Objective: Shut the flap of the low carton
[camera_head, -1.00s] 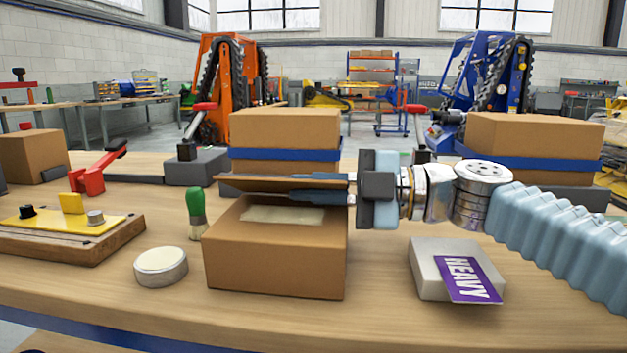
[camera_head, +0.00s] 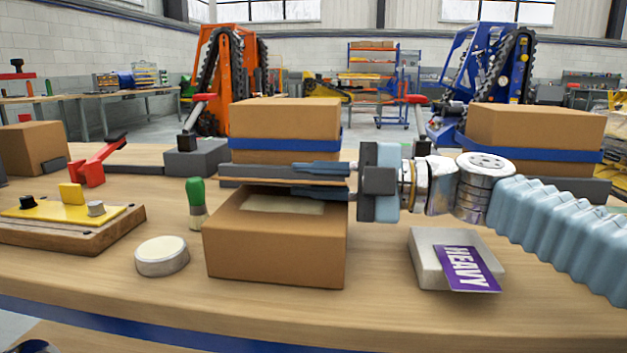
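The low carton (camera_head: 275,252) is a brown box at the front middle of the table. Its flap (camera_head: 270,182) stands out above the top, seen nearly edge-on and roughly level, with a gap below it. A pale patch (camera_head: 285,205) shows on the carton's top under the flap. My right gripper (camera_head: 318,181) reaches in from the right, one dark finger above the flap and one below, and looks shut on it. Its fingertips are partly hard to separate from the grey behind. My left gripper is not in view.
A green-handled brush (camera_head: 196,203) and a round pale tin (camera_head: 161,256) stand left of the carton. A grey block with a HEAVY label (camera_head: 428,262) lies right. A blue-banded carton (camera_head: 285,118) stands behind. A yellow-topped wooden fixture (camera_head: 75,232) is far left.

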